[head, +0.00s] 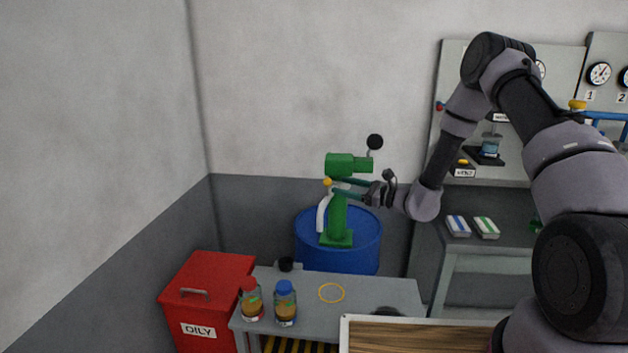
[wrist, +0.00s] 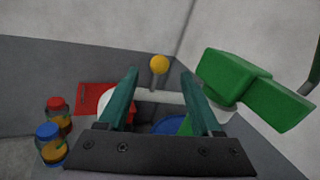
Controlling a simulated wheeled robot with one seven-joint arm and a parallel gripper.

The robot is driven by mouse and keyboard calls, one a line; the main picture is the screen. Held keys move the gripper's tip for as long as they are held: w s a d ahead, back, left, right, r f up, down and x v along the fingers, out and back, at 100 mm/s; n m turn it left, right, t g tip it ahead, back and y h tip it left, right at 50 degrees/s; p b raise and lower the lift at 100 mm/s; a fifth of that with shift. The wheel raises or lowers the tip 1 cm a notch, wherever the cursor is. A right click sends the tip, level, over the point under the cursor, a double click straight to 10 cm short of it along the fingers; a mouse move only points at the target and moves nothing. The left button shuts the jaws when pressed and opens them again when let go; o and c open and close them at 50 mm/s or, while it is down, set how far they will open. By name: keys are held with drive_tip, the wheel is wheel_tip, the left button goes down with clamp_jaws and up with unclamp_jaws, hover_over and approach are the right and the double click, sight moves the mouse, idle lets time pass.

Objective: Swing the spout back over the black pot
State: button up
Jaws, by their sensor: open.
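A green pump (head: 337,215) stands on a blue drum (head: 358,255). Its white curved spout (head: 321,214) hangs down at the left side and carries a yellow knob (head: 327,182) on top. In the wrist view the yellow knob (wrist: 159,65) shows between the fingertips (wrist: 161,78), with nothing gripped. Part of the spout is hidden by the fingers.
The grey table (head: 385,290) holds a red-capped jar (head: 250,302), a blue-capped jar (head: 285,306) and a yellow ring (head: 331,293). A red bin marked OILY (head: 200,290) stands at left. The pump's green body (wrist: 236,78) is close right of the fingers in the wrist view.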

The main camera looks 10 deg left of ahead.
drive_tip(key=x, duration=0.9)
drive_tip(key=shift+a, duration=0.15)
drive_tip(key=shift+c, duration=0.3)
clamp_jaws()
idle(0.8)
